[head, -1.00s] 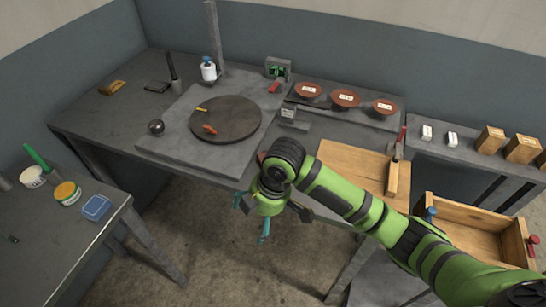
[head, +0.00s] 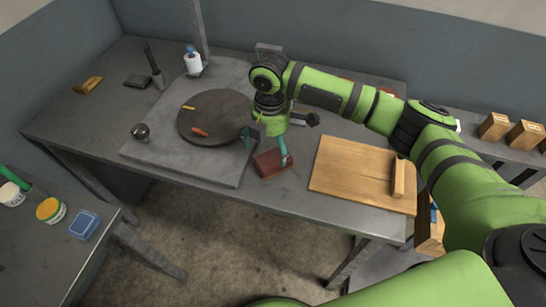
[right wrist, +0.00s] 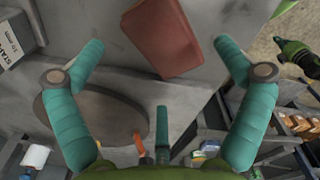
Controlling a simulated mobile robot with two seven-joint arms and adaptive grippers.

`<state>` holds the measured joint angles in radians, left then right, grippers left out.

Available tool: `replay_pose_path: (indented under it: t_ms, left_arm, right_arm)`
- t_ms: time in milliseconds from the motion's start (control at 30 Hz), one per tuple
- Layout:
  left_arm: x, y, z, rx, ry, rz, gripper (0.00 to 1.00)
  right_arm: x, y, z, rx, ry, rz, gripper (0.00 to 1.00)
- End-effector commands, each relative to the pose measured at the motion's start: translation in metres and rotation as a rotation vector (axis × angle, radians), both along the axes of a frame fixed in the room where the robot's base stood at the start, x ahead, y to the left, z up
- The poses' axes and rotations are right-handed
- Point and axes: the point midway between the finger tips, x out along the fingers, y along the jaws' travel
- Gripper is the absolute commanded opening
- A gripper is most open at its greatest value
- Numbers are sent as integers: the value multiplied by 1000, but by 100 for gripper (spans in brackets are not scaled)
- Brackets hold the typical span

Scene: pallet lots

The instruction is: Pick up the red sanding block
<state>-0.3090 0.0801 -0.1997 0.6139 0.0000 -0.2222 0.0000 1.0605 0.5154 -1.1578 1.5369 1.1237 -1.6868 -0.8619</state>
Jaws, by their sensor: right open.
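The red sanding block (head: 268,164) lies on the grey bench near its front edge, between the grey slab and the wooden board. It also shows in the right wrist view (right wrist: 162,36) at top centre, tilted in the picture. My right gripper (head: 265,148) is over the block, with its teal fingers spread. In the right wrist view its fingers (right wrist: 158,50) stand apart on both sides of the block, with nothing held. One finger hides part of the block in the head view; contact with it cannot be told. My left gripper does not show.
The round dark turntable (head: 213,117) sits on the grey slab (head: 195,162), left of the block, with small orange and yellow pieces on it. The wooden board (head: 350,172) with a raised strip lies to the right. A dark ball (head: 140,131) rests on the slab's left side.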

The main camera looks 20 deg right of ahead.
Motion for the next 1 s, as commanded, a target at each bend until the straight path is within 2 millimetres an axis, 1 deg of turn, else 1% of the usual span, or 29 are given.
replay_pose_path:
  t_ms: [33, 67, 100, 200, 300, 467, 500, 567, 600, 633, 733, 767, 1000]
  left_arm:
    - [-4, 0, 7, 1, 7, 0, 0]
    - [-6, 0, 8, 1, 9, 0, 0]
    - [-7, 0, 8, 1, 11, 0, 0]
    - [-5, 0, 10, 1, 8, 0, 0]
    - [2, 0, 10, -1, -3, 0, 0]
    - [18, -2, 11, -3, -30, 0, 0]
    - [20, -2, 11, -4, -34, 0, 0]
    - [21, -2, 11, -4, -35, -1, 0]
    - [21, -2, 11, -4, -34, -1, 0]
    - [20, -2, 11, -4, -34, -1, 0]
    - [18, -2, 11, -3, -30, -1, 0]
    - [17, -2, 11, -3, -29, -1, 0]
    - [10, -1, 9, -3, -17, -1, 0]
  right_arm:
    - [-1, -2, -6, -1, 6, -3, 100]
    - [0, -2, -11, -1, 5, -3, 100]
    - [0, -2, -18, -2, 4, -2, 100]
    - [0, -2, -29, -1, 3, -1, 100]
    - [0, -2, -33, 0, 0, 0, 100]
    - [1, -1, -34, 0, 0, 0, 100]
    - [1, -1, -34, 0, 0, 0, 96]
    - [1, -1, -34, 0, 0, 0, 72]
    - [1, -1, -34, 0, 0, 0, 56]
    - [1, -1, -34, 0, 0, 0, 47]
    - [0, -1, -34, 0, 0, 0, 46]
    - [0, -1, -33, 0, 0, 0, 41]
    - [0, -1, -33, 0, 0, 0, 40]
